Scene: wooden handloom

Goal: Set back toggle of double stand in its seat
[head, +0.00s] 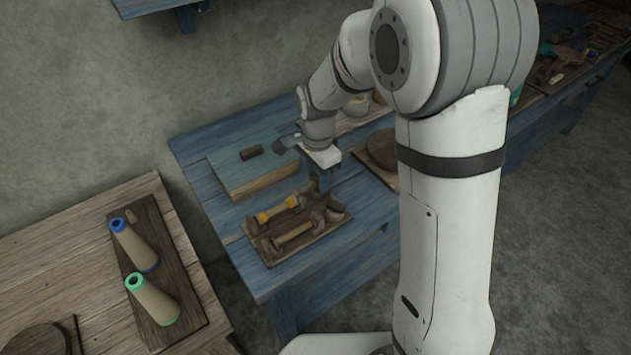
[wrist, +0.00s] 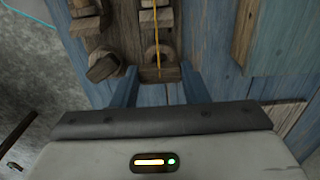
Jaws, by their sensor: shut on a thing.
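The double stand is a dark wooden board (head: 318,233) with two rows of wooden fittings on the blue table in the head view. One row carries a yellow-orange cord (head: 264,217), which also shows in the wrist view (wrist: 156,35). My gripper (head: 317,184) is low over the far end of that row. In the wrist view my gripper's blue fingers (wrist: 159,70) stand either side of a small wooden block, seemingly the back toggle (wrist: 160,75), and are shut on it. The cord runs down to this block. Whether it sits in its seat cannot be told; my gripper hides it in the head view.
A raised blue-green board (head: 235,180) with a dark cylinder (head: 252,152) lies behind the stand. A round wooden piece (head: 382,150) is to the right. At left, a table holds two cones (head: 133,245) on a board.

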